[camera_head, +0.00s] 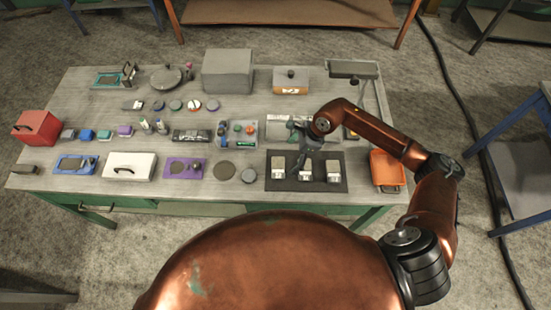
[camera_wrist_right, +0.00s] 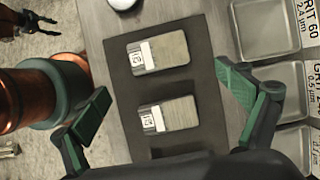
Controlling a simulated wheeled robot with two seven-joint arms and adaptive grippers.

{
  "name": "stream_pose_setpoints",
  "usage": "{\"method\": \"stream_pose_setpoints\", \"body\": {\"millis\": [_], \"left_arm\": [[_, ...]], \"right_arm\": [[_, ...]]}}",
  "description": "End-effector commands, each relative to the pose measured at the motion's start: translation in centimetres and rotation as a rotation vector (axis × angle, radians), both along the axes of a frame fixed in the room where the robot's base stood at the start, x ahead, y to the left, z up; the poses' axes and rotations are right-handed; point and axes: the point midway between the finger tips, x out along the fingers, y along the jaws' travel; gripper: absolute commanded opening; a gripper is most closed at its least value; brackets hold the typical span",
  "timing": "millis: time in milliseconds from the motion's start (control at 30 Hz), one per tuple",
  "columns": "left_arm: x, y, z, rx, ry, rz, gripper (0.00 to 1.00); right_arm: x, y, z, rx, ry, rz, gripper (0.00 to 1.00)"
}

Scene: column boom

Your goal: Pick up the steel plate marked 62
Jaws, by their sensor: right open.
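Three small steel plates lie apart in a row on a dark mat (camera_head: 270,186) at the table's front right: a left plate (camera_head: 278,165), a middle plate (camera_head: 305,167) and a right plate (camera_head: 333,167). My right gripper (camera_head: 304,156) is over the mat, near the middle plate. In the right wrist view its green-padded fingers (camera_wrist_right: 166,102) are open and empty. Two plates show there, the left plate (camera_wrist_right: 172,46) and the middle plate (camera_wrist_right: 180,111), each with a white label; I cannot read the numbers surely. The third plate is hidden there.
Grey trays (camera_wrist_right: 264,27) marked with grit sizes stand close beyond the mat. An orange bin (camera_head: 387,168) is right of the mat. Round discs (camera_head: 224,170) and a purple board (camera_head: 185,168) are to its left. Tools and boxes fill the table's back.

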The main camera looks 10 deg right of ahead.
Motion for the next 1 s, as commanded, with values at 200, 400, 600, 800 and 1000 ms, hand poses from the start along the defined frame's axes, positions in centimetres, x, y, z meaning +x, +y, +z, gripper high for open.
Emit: {"method": "stream_pose_setpoints", "body": {"millis": [200, 400, 600, 800, 1000], "left_arm": [[-1.7, 0.1, 0.3, 0.001, 0.020, 0.004, 0.40], [-4.3, 0.2, 1.0, 0.003, 0.052, 0.011, 0.40], [-3.5, 0.2, 1.5, 0.002, 0.041, 0.010, 0.40], [-1.0, 0.1, 1.7, 0.001, 0.010, 0.004, 0.40], [-1.0, 0.1, 1.7, 0.001, 0.010, 0.004, 0.40]], "right_arm": [[0.1, 0.8, -1.9, -0.001, 0.003, -0.001, 0.93], [0.2, 1.8, -4.1, 0.001, 0.006, -0.001, 0.93], [0.5, 2.7, -6.5, 0.001, 0.003, -0.001, 0.93], [0.7, 2.8, -7.1, -0.001, 0.002, -0.001, 0.93], [0.7, 2.8, -7.0, -0.001, 0.001, 0.000, 0.86]]}}
